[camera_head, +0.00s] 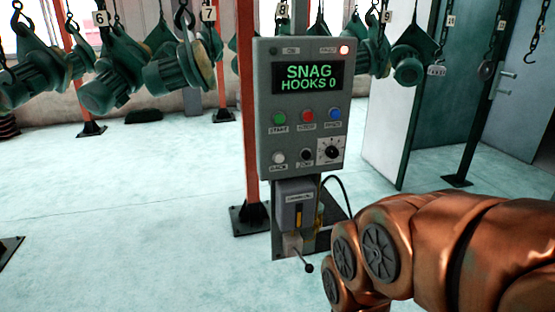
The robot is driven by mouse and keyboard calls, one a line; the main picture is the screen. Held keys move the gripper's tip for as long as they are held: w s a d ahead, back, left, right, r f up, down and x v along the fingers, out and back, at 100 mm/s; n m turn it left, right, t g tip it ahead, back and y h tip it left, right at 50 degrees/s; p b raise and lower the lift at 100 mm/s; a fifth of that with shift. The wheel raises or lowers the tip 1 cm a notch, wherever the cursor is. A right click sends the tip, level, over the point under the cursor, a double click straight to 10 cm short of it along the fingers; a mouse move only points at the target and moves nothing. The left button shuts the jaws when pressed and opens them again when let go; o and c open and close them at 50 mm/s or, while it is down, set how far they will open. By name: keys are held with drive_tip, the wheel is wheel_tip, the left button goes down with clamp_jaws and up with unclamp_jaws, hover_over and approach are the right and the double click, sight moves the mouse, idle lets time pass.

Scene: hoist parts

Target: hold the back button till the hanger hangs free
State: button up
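A grey control panel (264,130) stands upright on a post in the middle of the view. Its display (308,78) reads "SNAG HOOKS 0" in green. Below it are a green button (279,119), a red button (308,116) and a blue button (335,114). A white button (279,158), a black button (306,155) and a rotary knob (332,151) form the lower row. The small labels are too blurred to tell surely which is the back button. Green motors hang from hooks, among them one at tag 7 (180,68).
A lever box (297,207) with a lever (304,263) sits below the panel. A red post (246,150) stands just left of it. The floor left is open. My copper arm fills the lower right.

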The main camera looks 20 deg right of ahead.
clamp_jaws()
idle(0.3)
idle(1.2)
